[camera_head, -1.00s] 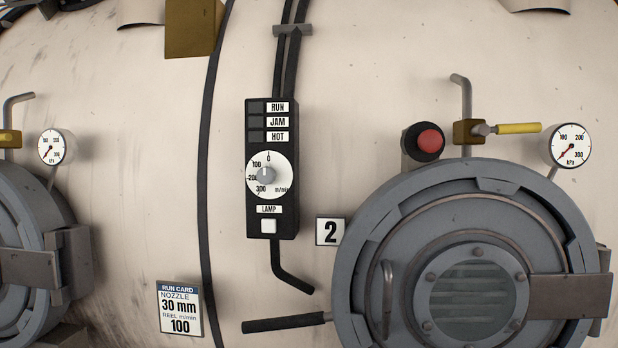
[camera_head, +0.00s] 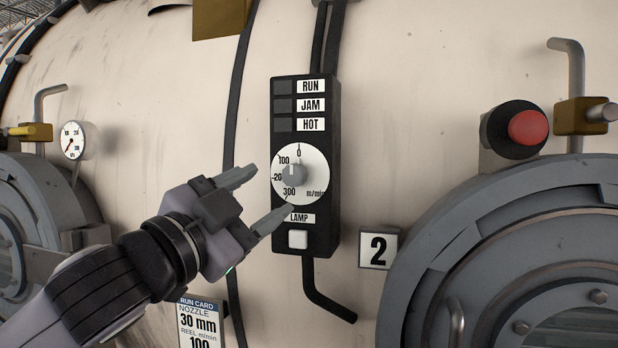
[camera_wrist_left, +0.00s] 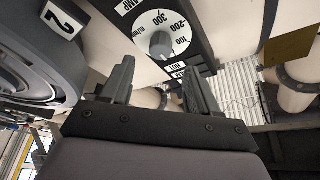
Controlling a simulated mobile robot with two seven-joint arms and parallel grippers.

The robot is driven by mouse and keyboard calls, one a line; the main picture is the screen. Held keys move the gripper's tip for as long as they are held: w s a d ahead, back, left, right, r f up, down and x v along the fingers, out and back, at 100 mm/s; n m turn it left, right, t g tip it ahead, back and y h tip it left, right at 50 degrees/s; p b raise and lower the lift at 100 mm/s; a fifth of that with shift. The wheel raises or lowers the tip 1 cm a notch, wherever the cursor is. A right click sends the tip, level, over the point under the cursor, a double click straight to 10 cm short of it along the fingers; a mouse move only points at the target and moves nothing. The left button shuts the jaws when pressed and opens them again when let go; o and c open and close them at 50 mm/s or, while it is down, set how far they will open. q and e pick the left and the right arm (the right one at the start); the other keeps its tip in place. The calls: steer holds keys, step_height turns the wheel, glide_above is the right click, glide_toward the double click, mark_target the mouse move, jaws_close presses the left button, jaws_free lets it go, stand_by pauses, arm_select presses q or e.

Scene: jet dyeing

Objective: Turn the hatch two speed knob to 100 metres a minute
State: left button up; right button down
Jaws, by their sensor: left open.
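The hatch two speed knob (camera_head: 294,174) is a grey knob on a round white dial (camera_head: 314,188) marked 0, 100, 200 and 300 m/min. The dial sits on a black control box (camera_head: 324,235) with RUN, JAM and HOT labels above. The knob's white mark appears to point up, near 0. My left gripper (camera_head: 264,199) is open at the left of the dial, its fingers spread toward the knob with nothing between them. In the left wrist view the knob (camera_wrist_left: 160,44) shows beyond the open fingers (camera_wrist_left: 158,90). My right gripper is not in view.
A run card (camera_head: 200,322) reads nozzle 30 mm, reel 100. A white LAMP button (camera_head: 298,239) is below the dial. A "2" plate (camera_head: 378,249), a round grey hatch (camera_head: 450,245) and a red button (camera_head: 527,128) are to the right. A black cable (camera_head: 236,130) runs behind my gripper.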

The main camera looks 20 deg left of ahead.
mark_target(291, 177)
arm_select(q)
steer(key=p+x, duration=0.1)
steer(key=x, duration=0.4)
steer(key=shift+w+r+p, duration=0.1)
steer(key=shift+r+p, duration=0.05)
steer(key=shift+p, duration=0.25)
steer(key=shift+w+d+r, duration=0.1)
steer(key=shift+w+d, duration=0.15)
steer(key=shift+w, duration=0.4)
steer(key=shift+c, duration=0.2)
steer(key=c, duration=1)
